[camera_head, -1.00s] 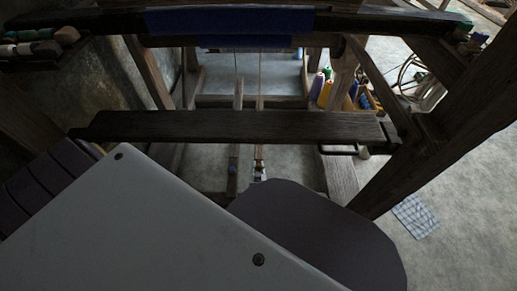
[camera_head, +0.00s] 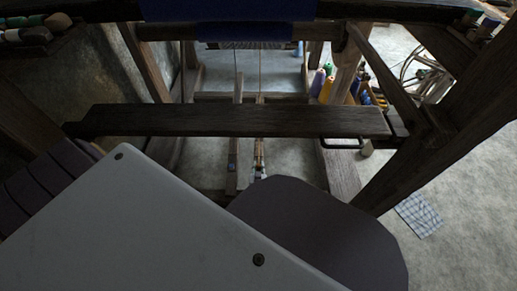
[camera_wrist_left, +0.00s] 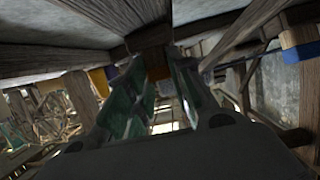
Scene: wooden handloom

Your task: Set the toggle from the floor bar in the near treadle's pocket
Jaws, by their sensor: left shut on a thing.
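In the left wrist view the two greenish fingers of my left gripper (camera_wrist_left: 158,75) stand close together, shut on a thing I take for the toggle. The toggle itself is too small and dark to make out. I cannot tell the treadle's pocket or the floor bar apart. My right gripper is not in view.
A dark wooden beam (camera_head: 235,121) crosses above the treadles. A thick post (camera_head: 425,145) stands at the right. Coloured thread cones (camera_head: 322,84) and a checked cloth (camera_head: 418,214) are on the right. Open floor (camera_head: 460,190) shows there. In the wrist view, timbers crowd the gripper.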

